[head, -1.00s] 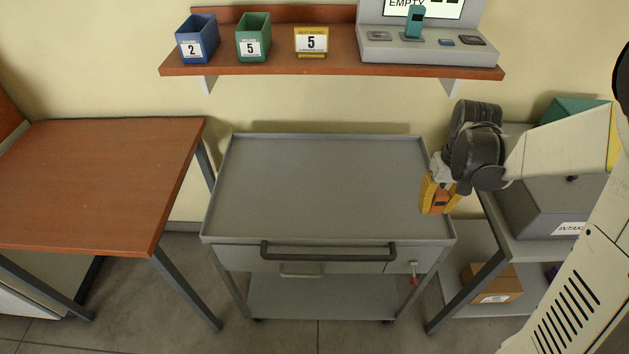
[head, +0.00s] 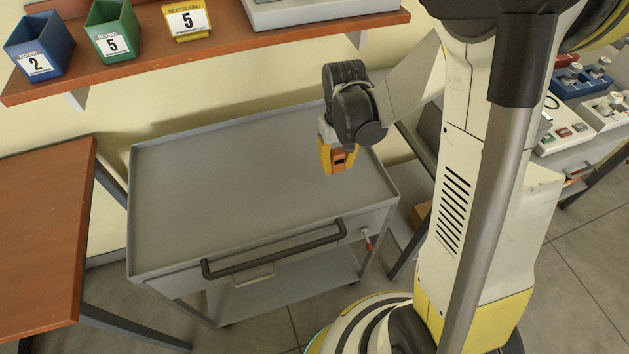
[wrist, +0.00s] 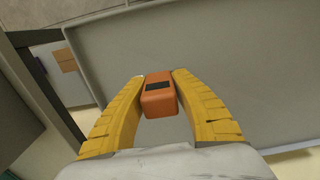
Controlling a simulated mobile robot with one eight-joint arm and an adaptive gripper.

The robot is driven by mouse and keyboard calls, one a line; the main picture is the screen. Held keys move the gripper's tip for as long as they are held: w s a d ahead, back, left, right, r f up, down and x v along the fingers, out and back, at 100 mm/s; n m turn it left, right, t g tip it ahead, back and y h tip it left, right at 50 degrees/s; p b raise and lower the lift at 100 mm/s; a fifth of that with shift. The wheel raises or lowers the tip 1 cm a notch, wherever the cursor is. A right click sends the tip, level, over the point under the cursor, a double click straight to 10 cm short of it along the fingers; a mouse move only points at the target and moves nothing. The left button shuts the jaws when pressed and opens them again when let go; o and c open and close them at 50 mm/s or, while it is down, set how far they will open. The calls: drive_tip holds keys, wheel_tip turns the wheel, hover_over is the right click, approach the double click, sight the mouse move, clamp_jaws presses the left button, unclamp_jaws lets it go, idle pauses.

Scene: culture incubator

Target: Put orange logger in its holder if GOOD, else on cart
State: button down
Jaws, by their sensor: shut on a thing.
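My gripper (head: 338,160) has yellow fingers and is shut on the orange logger (wrist: 158,98), a small orange block with a dark patch on its face. The logger also shows between the fingertips in the head view (head: 339,160). My gripper holds it above the right part of the grey cart (head: 230,190), whose raised-rim top is bare. In the wrist view the logger sits between both fingers (wrist: 159,100) with the cart top behind it. No reading on the logger can be made out. The logger's holder cannot be identified in the current views.
A wooden shelf (head: 130,75) holds a blue bin (head: 38,47) marked 2, a green bin (head: 112,32) marked 5 and a yellow sign (head: 186,20) marked 5. A wooden table (head: 40,240) stands left. Devices (head: 575,127) stand on a right-hand bench.

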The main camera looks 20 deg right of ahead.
drive_tip(key=b, duration=0.1)
hover_over(319, 185)
wheel_tip(319, 185, down, 3)
drive_tip(key=shift+r, duration=0.1)
drive_tip(key=shift+f+b, duration=0.95)
drive_tip(key=shift+f, duration=0.95)
drive_tip(key=shift+f, duration=0.25)
drive_tip(key=c, duration=1.2)
unclamp_jaws()
drive_tip(key=shift+o, duration=0.2)
drive_tip(key=shift+r, duration=0.1)
drive_tip(key=shift+r, duration=0.1)
